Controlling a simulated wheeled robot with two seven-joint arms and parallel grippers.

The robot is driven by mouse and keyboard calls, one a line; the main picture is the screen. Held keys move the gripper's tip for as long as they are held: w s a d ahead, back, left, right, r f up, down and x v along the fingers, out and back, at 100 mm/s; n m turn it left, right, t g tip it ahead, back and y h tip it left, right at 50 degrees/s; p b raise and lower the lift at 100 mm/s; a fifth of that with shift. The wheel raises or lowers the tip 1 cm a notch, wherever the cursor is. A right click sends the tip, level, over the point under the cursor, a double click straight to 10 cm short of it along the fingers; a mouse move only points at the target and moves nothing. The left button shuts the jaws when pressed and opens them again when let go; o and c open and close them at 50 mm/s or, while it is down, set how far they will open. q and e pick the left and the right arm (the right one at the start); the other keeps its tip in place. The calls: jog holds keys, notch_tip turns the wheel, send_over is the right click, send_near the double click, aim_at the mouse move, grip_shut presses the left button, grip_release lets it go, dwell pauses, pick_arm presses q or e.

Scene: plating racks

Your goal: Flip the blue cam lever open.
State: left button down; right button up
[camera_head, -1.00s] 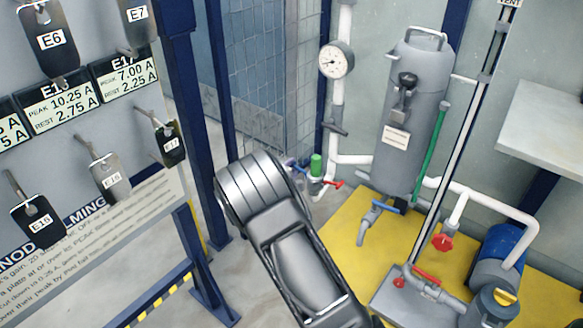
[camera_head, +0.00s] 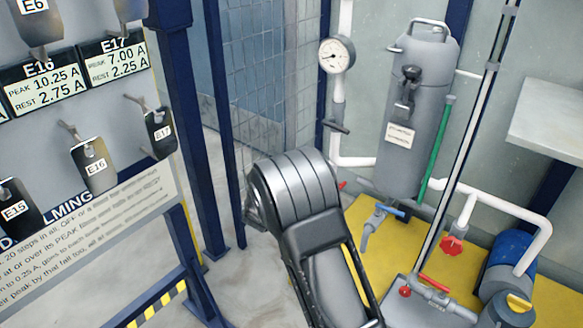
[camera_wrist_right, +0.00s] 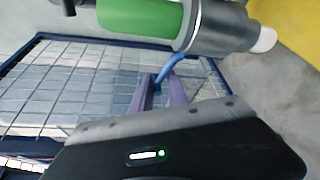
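The blue cam lever (camera_wrist_right: 174,68) shows in the right wrist view. It hangs from the underside of a grey coupling (camera_wrist_right: 222,26) with a green band (camera_wrist_right: 142,17), angling down to the left. My right gripper (camera_wrist_right: 161,84) has its two purple-grey fingers apart, with the lever's lower end between their tips. I cannot tell whether either finger touches it. In the head view my own arm covers the coupling, the lever and the right gripper. My left gripper is in neither view.
A board with hanging tags (camera_head: 94,166) and a navy post (camera_head: 185,120) stand at left. A grey tank (camera_head: 415,110), a gauge (camera_head: 337,55) and a tap with a blue handle (camera_head: 390,211) stand at right. A mesh panel (camera_wrist_right: 70,95) lies beyond the right gripper.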

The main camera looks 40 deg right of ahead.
jog(key=o, duration=0.4)
jog(key=shift+s+d+r, duration=0.1)
jog(key=shift+s, duration=0.05)
jog(key=p+v, duration=0.2)
jog(key=v, duration=0.6)
dwell(0.4)
